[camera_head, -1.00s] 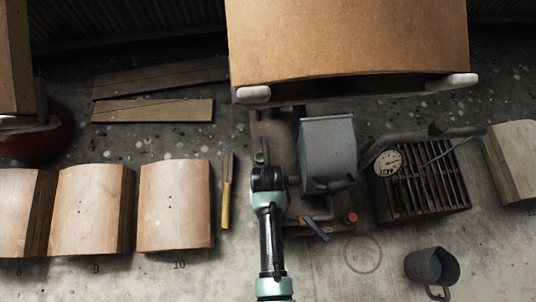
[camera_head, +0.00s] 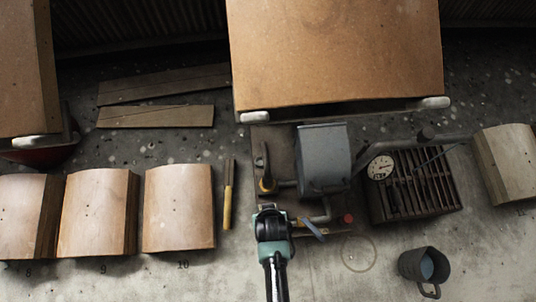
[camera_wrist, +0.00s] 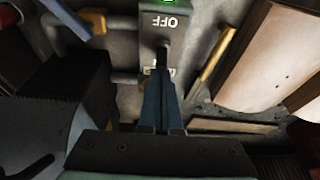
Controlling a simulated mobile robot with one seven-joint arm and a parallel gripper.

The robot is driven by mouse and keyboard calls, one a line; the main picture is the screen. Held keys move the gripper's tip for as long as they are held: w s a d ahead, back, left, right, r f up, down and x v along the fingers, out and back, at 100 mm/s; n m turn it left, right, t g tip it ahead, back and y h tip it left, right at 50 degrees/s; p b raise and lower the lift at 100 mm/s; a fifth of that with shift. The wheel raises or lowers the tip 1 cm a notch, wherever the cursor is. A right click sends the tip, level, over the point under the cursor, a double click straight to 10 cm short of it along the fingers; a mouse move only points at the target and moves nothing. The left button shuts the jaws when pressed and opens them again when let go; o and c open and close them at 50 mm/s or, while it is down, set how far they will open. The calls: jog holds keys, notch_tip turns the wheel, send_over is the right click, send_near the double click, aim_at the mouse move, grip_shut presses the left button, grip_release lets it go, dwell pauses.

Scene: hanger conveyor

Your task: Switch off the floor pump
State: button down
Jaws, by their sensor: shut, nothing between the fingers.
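The floor pump has a blue-grey tank (camera_head: 324,160) on a brown base in the head view. In the wrist view its grey switch box (camera_wrist: 153,20) carries an OFF label, a dark lever (camera_wrist: 163,52) and a bit of green at the top edge. A second label is mostly hidden behind my fingers. My gripper (camera_wrist: 161,76) is shut and empty, its tips close to the lever; I cannot tell if they touch. In the head view my wrist covers the fingers and the switch.
A blue handle (camera_head: 312,230) and red knob (camera_head: 347,219) are beside my wrist. A dial gauge (camera_head: 380,167) and slatted crate (camera_head: 436,190) are right of the pump. A yellow-handled tool (camera_head: 228,195) lies left. A large brown panel (camera_head: 335,50) hangs above. A mug (camera_head: 426,267) stands lower right.

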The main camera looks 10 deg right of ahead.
jog(key=s+t, duration=0.1)
jog(key=t, duration=0.1)
jog(key=shift+s+t+p, duration=0.3)
jog(key=shift+s+p, duration=0.05)
jog(key=shift+s, duration=0.05)
jog(key=shift+w, duration=0.25)
jog(key=shift+r, duration=0.15)
jog(key=shift+r+p, duration=0.75)
jog(key=shift+p, duration=0.1)
jog(key=shift+w, duration=0.1)
